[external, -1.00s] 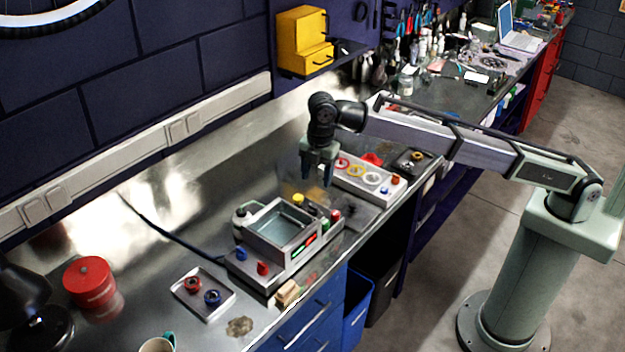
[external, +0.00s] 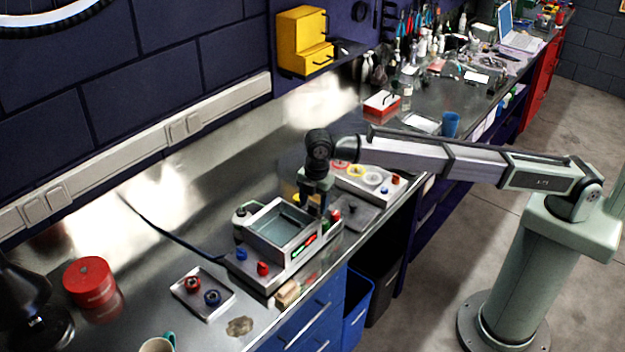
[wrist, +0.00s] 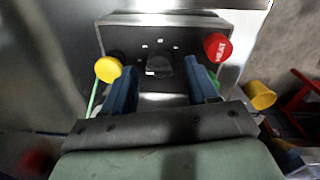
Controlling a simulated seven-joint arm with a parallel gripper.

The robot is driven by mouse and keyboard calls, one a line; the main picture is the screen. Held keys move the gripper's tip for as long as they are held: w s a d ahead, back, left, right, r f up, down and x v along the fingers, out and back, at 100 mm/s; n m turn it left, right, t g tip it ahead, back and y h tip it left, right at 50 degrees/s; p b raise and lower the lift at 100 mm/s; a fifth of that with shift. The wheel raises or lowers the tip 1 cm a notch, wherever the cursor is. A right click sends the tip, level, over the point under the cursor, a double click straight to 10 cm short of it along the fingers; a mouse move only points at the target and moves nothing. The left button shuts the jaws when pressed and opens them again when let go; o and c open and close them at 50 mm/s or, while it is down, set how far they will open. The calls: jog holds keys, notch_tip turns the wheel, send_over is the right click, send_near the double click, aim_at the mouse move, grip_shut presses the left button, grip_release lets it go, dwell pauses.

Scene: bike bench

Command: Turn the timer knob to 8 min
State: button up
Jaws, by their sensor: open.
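The cleaner (external: 262,240), a grey box with an open basin, stands on the steel bench in the external view. In the wrist view its panel (wrist: 135,38) carries a dark knob (wrist: 158,65) with small white marks above it; I take this as the timer knob. A yellow knob (wrist: 108,69) is to its left and a red HEAT knob (wrist: 217,46) to its right. My gripper (wrist: 160,74) is open, with one blue finger on each side of the dark knob in the picture. Contact cannot be told. In the external view my gripper (external: 314,206) hides the dark knob.
A green part (wrist: 214,78) shows beside the right finger. Behind the cleaner is a panel with coloured rings (external: 370,177). A tray with red and blue knobs (external: 203,293) lies in front at left, near a red tin (external: 89,281). Bare bench lies between.

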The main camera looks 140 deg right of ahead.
jog(key=shift+f, duration=0.7)
jog(key=c, duration=1)
